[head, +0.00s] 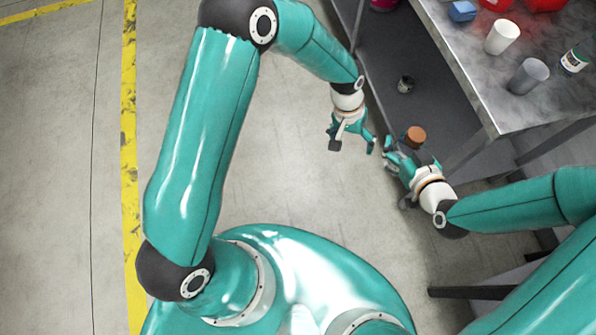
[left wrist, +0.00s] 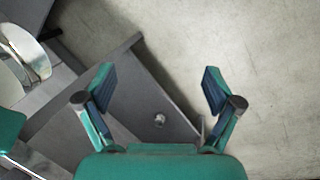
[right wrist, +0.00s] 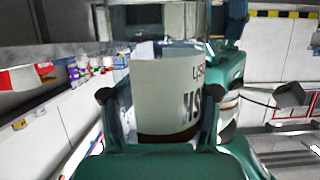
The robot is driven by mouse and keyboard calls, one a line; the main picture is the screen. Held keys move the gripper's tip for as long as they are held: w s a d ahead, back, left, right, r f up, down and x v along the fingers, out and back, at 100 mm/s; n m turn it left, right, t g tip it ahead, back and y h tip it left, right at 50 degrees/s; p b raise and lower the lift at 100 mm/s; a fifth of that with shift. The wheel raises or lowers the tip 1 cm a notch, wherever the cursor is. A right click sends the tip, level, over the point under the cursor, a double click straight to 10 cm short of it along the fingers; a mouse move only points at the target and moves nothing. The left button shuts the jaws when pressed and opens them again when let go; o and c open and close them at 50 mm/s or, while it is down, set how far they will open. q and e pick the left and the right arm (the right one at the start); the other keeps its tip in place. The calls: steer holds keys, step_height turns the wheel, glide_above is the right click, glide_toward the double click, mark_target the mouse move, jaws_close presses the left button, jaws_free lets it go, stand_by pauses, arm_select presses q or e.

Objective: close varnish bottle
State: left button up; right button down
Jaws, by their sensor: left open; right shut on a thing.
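My right gripper (head: 404,152) is shut on a bottle, which fills the right wrist view (right wrist: 165,95). It has a white label with dark lettering, a clear part above it and a dark band at the bottom. In the head view a brown round top (head: 415,134) shows at this gripper; I cannot tell if it is a cap or the contents. My left gripper (head: 352,138) is open and empty, just left of the right gripper and apart from it. Its spread fingers also show in the left wrist view (left wrist: 158,92). I cannot identify a loose cap.
A grey metal table (head: 470,60) at the upper right carries a white cup (head: 502,37), a grey cylinder (head: 528,76), a small labelled bottle (head: 574,61) and a blue block (head: 462,11). A small dark round object (head: 405,84) lies on the lower shelf. Floor is clear left.

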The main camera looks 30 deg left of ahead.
arm_select(q)
steer(key=s+a+f+n, duration=0.1)
steer(key=s+a+f, duration=0.2)
steer(key=s, duration=0.5)
steer(key=s+a+f+n+t+h, duration=0.1)
steer(key=s+a+f, duration=0.2)
steer(key=s+f, duration=0.3)
steer(key=s, duration=0.3)
steer(key=shift+s+a, duration=0.3)
steer(key=shift+a, duration=0.1)
